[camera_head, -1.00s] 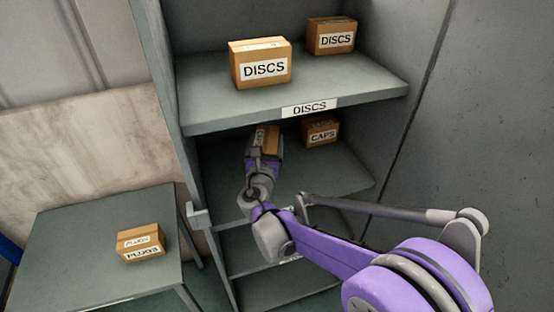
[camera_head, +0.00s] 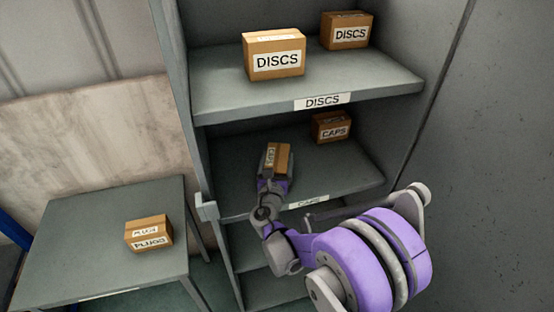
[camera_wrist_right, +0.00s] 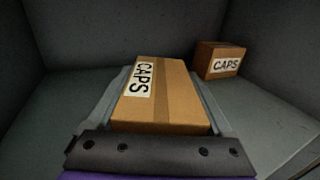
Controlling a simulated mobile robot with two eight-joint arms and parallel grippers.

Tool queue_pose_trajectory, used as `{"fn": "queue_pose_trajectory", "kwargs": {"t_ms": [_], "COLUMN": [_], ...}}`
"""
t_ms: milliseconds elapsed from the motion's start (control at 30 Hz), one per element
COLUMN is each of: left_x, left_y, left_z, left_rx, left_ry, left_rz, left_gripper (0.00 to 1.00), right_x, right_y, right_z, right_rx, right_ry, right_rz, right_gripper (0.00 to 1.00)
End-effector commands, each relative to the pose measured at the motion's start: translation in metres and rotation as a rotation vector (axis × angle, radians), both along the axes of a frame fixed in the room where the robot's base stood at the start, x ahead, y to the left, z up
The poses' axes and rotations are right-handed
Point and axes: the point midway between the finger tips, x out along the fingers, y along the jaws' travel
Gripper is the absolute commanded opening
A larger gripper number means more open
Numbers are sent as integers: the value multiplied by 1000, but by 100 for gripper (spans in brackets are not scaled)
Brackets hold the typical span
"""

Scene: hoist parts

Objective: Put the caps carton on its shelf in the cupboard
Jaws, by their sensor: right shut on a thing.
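My right gripper (camera_head: 273,180) reaches into the cupboard over the caps shelf (camera_head: 335,178), whose front label is partly covered by my arm. It is shut on a caps carton (camera_head: 277,158), a brown box with a white CAPS label. The held carton (camera_wrist_right: 160,95) also shows between the fingers in the right wrist view, its label on the left part of its top. I cannot tell whether its underside touches the shelf. A second caps carton (camera_head: 331,126) stands at the back right of that shelf; the wrist view shows it too (camera_wrist_right: 219,61), apart from the held one. My left gripper is not in view.
The shelf above, with a DISCS label (camera_head: 322,101), holds two discs cartons (camera_head: 274,56) (camera_head: 347,31). Its front edge overhangs the caps shelf. A plugs carton (camera_head: 148,233) sits on the grey table (camera_head: 80,235) at left. The caps shelf is bare around the held carton.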

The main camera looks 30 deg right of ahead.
Motion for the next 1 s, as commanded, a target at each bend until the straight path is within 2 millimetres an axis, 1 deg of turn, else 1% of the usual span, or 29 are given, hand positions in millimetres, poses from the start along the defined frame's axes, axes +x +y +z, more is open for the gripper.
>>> {"fn": "queue_pose_trajectory", "kwargs": {"t_ms": [33,67,133,367,467,567,833,1000], "left_x": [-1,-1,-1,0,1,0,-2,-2], "left_y": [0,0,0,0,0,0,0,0], "left_z": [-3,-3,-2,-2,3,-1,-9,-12], "left_rx": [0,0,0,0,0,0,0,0], "left_ry": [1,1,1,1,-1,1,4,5], "left_rz": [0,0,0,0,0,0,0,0], "left_gripper": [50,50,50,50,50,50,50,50], "right_x": [0,0,0,0,0,-11,-58,-82], "right_y": [0,0,0,0,0,8,43,61], "right_z": [-3,-4,-2,-2,3,1,0,0], "right_rx": [-1,0,0,0,1,1,1,1], "right_ry": [1,0,0,0,-1,0,1,0], "right_rz": [0,0,0,0,0,1,4,3], "right_gripper": [0,87,99,100,100,100,100,100]}}
